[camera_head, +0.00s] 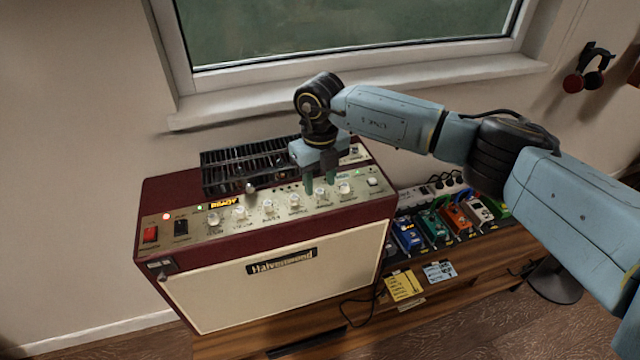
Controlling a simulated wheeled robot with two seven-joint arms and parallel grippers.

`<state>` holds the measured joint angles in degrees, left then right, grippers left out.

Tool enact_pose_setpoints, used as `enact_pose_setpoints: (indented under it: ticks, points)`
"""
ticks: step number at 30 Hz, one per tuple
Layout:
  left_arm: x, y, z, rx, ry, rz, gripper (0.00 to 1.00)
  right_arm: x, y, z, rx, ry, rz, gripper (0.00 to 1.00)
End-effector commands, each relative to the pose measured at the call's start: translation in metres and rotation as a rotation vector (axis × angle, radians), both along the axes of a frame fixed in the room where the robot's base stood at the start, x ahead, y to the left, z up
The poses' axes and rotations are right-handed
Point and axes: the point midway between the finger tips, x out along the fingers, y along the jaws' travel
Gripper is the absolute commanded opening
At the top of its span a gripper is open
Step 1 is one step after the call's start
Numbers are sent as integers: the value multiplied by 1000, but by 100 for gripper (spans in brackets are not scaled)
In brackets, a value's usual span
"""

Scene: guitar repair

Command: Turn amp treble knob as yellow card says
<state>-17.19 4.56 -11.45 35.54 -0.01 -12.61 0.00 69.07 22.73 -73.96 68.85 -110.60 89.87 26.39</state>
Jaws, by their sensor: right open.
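The amp (285,278) is a dark red box with a cream front, standing on a wooden bench. Its top panel has a row of pale knobs, including one (294,200) left of my right gripper and one (345,188) right of it. The knob labels are too small to read, so I cannot tell which is treble. My right gripper (320,187) is open and points down at the panel. Its dark green fingers stand around or just above a knob they partly hide; contact is unclear. My left gripper is out of view.
A red switch (150,234) and a small toggle (250,188) are on the panel. A black grille (235,166) is behind it. Several pedals, one blue (408,237), stand right of the amp. A window sill is behind.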

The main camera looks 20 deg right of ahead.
Motion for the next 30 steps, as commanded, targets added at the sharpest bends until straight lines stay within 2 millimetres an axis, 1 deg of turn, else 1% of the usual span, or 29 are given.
enact_pose_setpoints:
  ticks: [1, 9, 12, 15, 18, 21, 30]
  points:
    - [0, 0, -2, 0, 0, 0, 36, 1, -1, 11, -1, -4, 1, 40]
    - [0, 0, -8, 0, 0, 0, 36, 1, 0, 72, 0, -6, 0, 40]
    - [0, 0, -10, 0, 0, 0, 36, 1, 0, 90, 0, -5, -1, 40]
    - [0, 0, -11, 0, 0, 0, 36, 0, 0, 104, 0, -3, -1, 40]
    - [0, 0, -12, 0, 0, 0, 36, 0, 0, 112, -1, -1, -1, 40]
    - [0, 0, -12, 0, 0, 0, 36, 0, 0, 116, -1, -1, -1, 40]
    - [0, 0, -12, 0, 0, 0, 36, 0, 1, 116, 3, 0, 1, 40]
